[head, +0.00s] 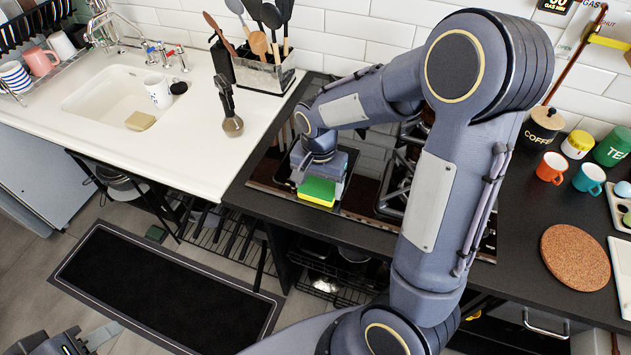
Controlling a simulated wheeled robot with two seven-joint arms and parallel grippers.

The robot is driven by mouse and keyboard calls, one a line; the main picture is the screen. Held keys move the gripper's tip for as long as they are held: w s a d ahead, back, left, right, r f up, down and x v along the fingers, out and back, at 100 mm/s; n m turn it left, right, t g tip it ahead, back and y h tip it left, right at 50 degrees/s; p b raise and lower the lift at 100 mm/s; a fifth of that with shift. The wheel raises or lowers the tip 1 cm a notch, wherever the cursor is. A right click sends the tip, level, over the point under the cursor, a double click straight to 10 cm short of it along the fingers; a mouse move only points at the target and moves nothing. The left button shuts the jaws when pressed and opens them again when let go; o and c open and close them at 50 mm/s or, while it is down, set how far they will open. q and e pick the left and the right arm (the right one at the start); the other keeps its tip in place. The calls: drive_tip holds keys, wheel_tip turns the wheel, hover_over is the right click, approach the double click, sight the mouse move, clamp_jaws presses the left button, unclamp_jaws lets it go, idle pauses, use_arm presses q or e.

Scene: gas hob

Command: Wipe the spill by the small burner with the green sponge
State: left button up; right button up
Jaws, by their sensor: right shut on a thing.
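The green sponge (317,190), with a yellow layer along its lower edge, is in my right gripper (322,172) over the left front part of the gas hob (357,190). The right gripper points down and is shut on the sponge. I cannot tell whether the sponge touches the hob surface.
My right arm crosses above the hob and hides its right side. A white sink (120,95) with a mug and a tan sponge is at left. A utensil holder (265,72) stands behind. Coffee tin (540,125), mugs and a cork mat (575,257) are on the right counter.

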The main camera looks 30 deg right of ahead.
sight(319, 187)
wheel_tip(319, 187, up, 6)
drive_tip(key=p, duration=0.5)
wheel_tip(319, 187, up, 3)
drive_tip(key=p, duration=0.2)
drive_tip(key=shift+p, duration=0.35)
idle(0.5)
